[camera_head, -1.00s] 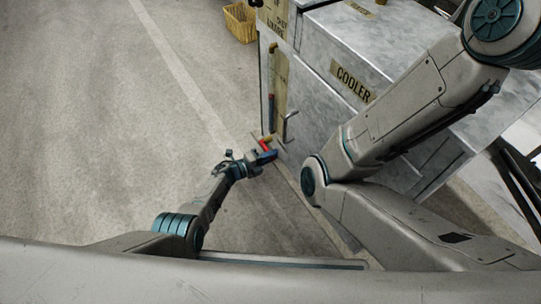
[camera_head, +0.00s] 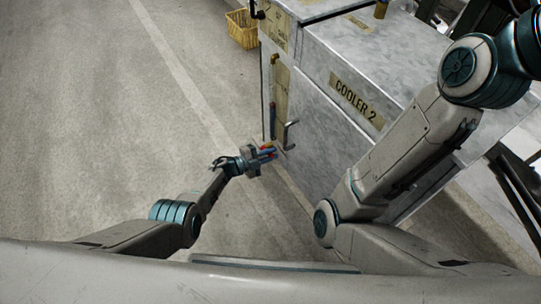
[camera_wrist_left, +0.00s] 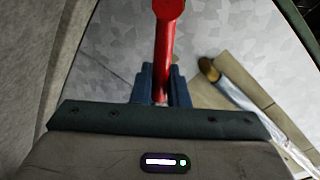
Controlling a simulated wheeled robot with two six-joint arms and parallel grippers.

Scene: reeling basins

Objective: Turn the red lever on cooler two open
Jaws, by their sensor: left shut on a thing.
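The red lever (camera_wrist_left: 165,45) runs up from between the blue fingers of my left gripper (camera_wrist_left: 160,88) in the left wrist view. My left gripper (camera_head: 267,154) is shut on it low at the cabinet's near left corner. In the head view only a little red shows between the fingers. My right arm crosses the right side of the head view, but its gripper is out of frame.
A bent metal handle (camera_head: 289,135) sticks out of the cabinet just beside my left gripper. A pipe (camera_head: 273,95) runs down the cabinet's end. A yellow basket (camera_head: 242,28) stands on the floor behind. The floor (camera_head: 110,110) at the left is clear.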

